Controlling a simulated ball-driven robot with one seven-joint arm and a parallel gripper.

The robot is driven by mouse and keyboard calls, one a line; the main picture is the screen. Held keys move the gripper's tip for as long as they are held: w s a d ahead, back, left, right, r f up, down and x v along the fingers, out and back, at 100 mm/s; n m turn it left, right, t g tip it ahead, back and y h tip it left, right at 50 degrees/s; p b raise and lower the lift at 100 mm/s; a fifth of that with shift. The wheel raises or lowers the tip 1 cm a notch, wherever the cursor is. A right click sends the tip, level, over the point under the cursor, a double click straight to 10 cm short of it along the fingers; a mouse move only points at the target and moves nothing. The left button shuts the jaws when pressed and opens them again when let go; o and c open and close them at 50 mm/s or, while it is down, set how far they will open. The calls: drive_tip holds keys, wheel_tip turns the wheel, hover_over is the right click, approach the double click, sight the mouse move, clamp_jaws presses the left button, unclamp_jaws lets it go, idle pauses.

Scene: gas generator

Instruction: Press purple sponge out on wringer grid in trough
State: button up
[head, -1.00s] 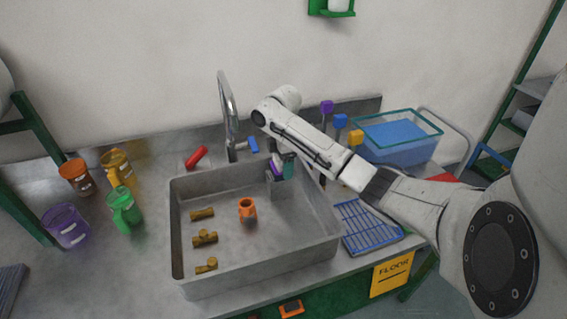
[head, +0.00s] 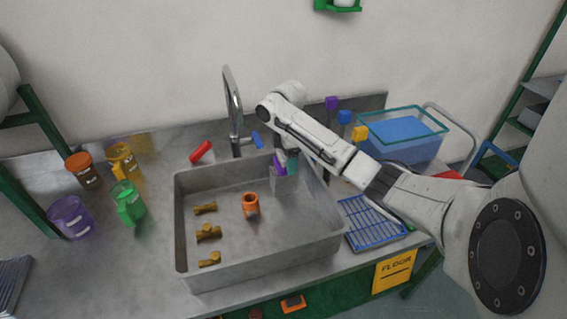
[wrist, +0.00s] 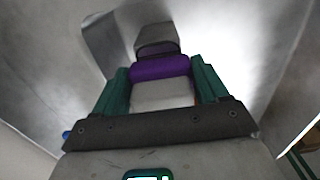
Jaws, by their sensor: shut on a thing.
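The purple sponge (head: 279,168) is at the back right of the grey trough (head: 262,268). My gripper (head: 286,164), with green fingers, points down there and is shut on it. In the wrist view the sponge (wrist: 160,68) is a purple band between the green fingers (wrist: 160,82). A grey block (wrist: 156,38) lies just beyond it, and a paler block lies on its near side. In the head view a grey upright block (head: 277,183) shows under the sponge; I cannot tell whether they touch. I cannot make out a grid on it.
Brass fittings (head: 208,233) and an orange fitting (head: 250,204) lie on the trough floor. The tap (head: 233,110) rises behind. Coloured jugs (head: 128,203) stand left. A blue rack (head: 372,222) and a water tub (head: 403,140) are to the right.

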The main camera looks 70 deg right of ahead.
drive_tip(key=shift+r+p, duration=3.35)
drive_tip(key=shift+r, duration=0.1)
